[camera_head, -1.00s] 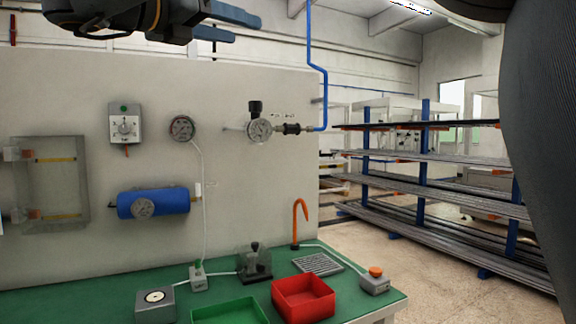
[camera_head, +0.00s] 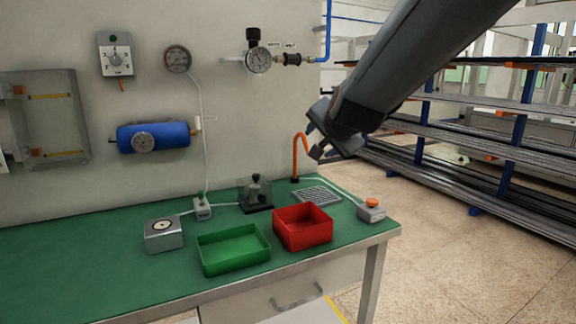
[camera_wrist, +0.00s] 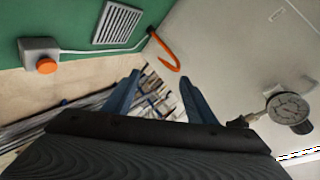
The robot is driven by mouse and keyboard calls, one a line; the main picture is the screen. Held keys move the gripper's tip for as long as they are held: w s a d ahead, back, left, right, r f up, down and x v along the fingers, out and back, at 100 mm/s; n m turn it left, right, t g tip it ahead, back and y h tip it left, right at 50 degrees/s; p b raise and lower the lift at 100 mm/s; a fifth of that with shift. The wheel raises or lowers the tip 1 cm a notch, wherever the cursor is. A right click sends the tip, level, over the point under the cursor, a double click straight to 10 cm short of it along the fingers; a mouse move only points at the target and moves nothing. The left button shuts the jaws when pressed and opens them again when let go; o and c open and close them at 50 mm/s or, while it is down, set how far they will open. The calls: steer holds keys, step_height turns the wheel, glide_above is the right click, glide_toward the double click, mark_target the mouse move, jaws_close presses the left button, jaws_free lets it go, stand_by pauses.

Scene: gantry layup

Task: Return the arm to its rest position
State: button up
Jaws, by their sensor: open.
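My arm (camera_head: 405,65) reaches in from the upper right in the head view. My gripper (camera_head: 316,132) is at its end, above the back right part of the green workbench (camera_head: 75,255). In the wrist view my gripper (camera_wrist: 162,82) shows two blue fingers spread apart with nothing held between them. The orange hook-shaped tube (camera_head: 296,155) stands behind and just left of the gripper in the head view. It also shows beyond the fingers in the wrist view (camera_wrist: 165,50). No rest mark or cradle for the arm shows.
The bench holds a green tray (camera_head: 234,251), a red bin (camera_head: 303,228), a grey box with an orange button (camera_head: 371,210) and a grey grille (camera_head: 318,196). Gauges (camera_head: 258,60) and a blue cylinder (camera_head: 155,137) are on the wall panel. A rack of long bars (camera_head: 480,150) stands right. Floor in front is open.

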steer(key=s+d+f+n+g+h, duration=0.1)
steer(key=s+d+f+n+g, duration=0.15)
steer(key=s+d+f, duration=0.4)
steer(key=s+d+f+n+g, duration=0.1)
steer(key=s+d+f+g, duration=0.3)
steer(key=s+f, duration=0.5)
steer(key=s+d+f+n+g, duration=0.25)
steer(key=s+f, duration=0.25)
steer(key=s, duration=0.5)
steer(key=s+d+f+n+g, duration=0.1)
steer(key=s+d+f+g, duration=0.3)
steer(key=s, duration=0.5)
steer(key=a+f+n+b, duration=0.2)
steer(key=a+b, duration=0.3)
steer(key=a, duration=0.2)
steer(key=a+f+n+b, duration=0.3)
steer(key=a+b, duration=0.2)
steer(key=a, duration=0.3)
steer(key=d+r+m+p, duration=0.3)
steer(key=d+r+p, duration=0.5)
steer(key=p, duration=0.7)
steer(key=shift+d+r+t+h+p, duration=0.2)
steer(key=shift+d+t+h+p, duration=0.1)
steer(key=shift+d+h, duration=0.1)
